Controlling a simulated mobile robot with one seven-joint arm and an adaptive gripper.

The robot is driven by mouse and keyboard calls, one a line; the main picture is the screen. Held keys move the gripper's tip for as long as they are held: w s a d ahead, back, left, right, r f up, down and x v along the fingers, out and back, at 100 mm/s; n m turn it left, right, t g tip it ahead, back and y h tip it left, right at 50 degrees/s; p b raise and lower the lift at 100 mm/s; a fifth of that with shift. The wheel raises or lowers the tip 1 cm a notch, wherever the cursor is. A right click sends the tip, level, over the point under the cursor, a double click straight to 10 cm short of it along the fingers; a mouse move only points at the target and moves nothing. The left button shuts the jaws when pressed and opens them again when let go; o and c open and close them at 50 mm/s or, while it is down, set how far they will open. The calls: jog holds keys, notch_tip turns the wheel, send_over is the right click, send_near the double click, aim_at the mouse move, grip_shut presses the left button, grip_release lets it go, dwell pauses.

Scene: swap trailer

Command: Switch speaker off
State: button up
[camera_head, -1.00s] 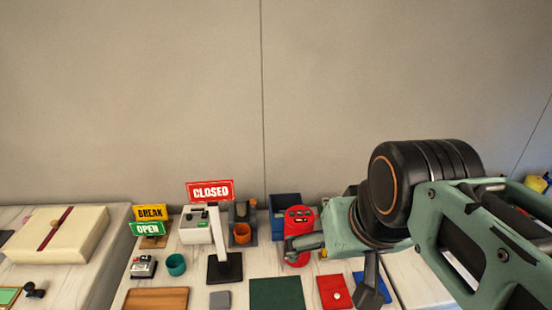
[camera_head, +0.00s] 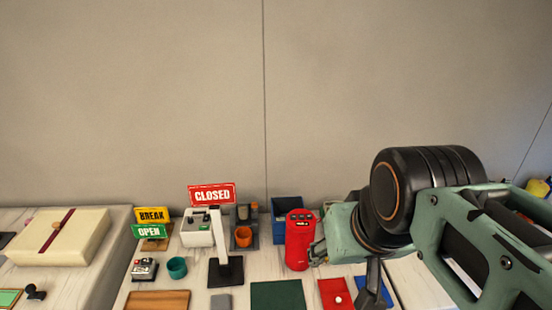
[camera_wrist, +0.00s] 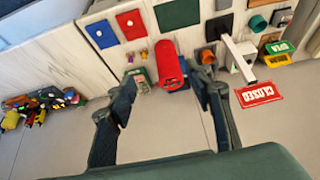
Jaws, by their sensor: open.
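In the wrist view the speaker (camera_wrist: 169,70) appears beyond and between my spread fingers. My gripper (camera_head: 317,250) is open, just right of the speaker in the head view. In the wrist view my gripper (camera_wrist: 162,82) has nothing between its fingers at the tips. I cannot tell whether a finger touches the speaker. The state of the speaker's switch is too small to read.
A blue bin (camera_head: 287,207) stands behind the speaker. An orange cup (camera_head: 243,238) and a stand with a red CLOSED sign (camera_head: 211,194) are to its left. A green mat (camera_head: 277,295) and a red mat (camera_head: 332,291) lie in front. The wall rises behind the table.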

grip_shut()
dwell(1.4)
